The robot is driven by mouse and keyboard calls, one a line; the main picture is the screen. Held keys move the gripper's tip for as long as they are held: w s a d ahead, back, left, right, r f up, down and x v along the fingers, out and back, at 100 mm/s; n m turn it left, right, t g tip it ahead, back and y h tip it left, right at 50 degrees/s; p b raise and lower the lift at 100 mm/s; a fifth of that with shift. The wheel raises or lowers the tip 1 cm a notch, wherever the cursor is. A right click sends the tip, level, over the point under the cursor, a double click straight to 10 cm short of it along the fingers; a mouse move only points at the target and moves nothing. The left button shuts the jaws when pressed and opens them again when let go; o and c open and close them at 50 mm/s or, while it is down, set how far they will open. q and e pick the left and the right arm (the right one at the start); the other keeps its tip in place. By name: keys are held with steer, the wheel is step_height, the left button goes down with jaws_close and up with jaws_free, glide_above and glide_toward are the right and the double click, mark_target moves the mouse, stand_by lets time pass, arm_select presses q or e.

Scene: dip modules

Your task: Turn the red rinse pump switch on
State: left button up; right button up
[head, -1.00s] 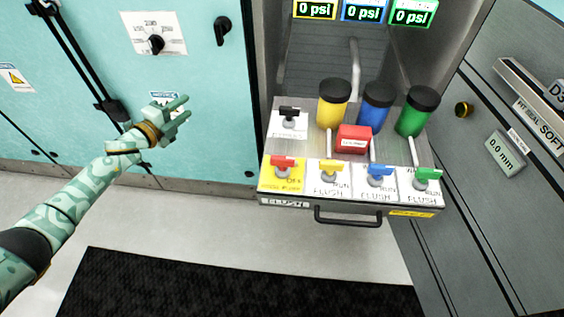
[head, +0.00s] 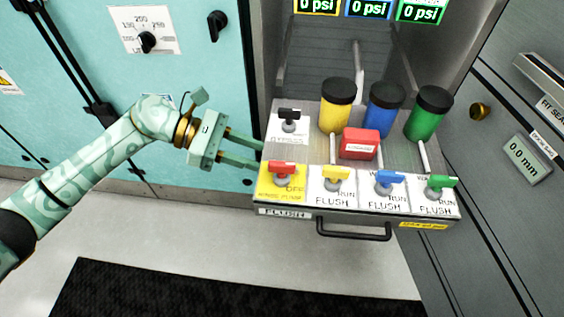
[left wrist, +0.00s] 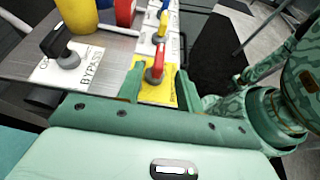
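The red switch (head: 281,170) sits on a yellow plate (head: 292,196) at the left front corner of the pull-out panel. The word OFF shows on the plate beside its handle. My left gripper (head: 259,156) is open and empty, with its fingertips at the panel's left edge, just left of the switch. In the left wrist view the red switch (left wrist: 155,70) appears between the two finger lines, ahead of the gripper (left wrist: 157,85). I cannot tell whether the fingers touch anything. My right gripper is not in view.
A black bypass switch (head: 289,117) stands behind the red one. Yellow (head: 335,179), blue (head: 388,180) and green (head: 438,185) switches line the front to the right. A red box (head: 359,143) and three capped bottles stand behind. A handle (head: 354,231) juts from the panel front.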

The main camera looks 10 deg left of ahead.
mark_target(278, 163)
arm_select(q)
steer(key=b+x, duration=0.1)
steer(key=x, duration=0.6)
steer(key=shift+d, duration=0.2)
jaws_close()
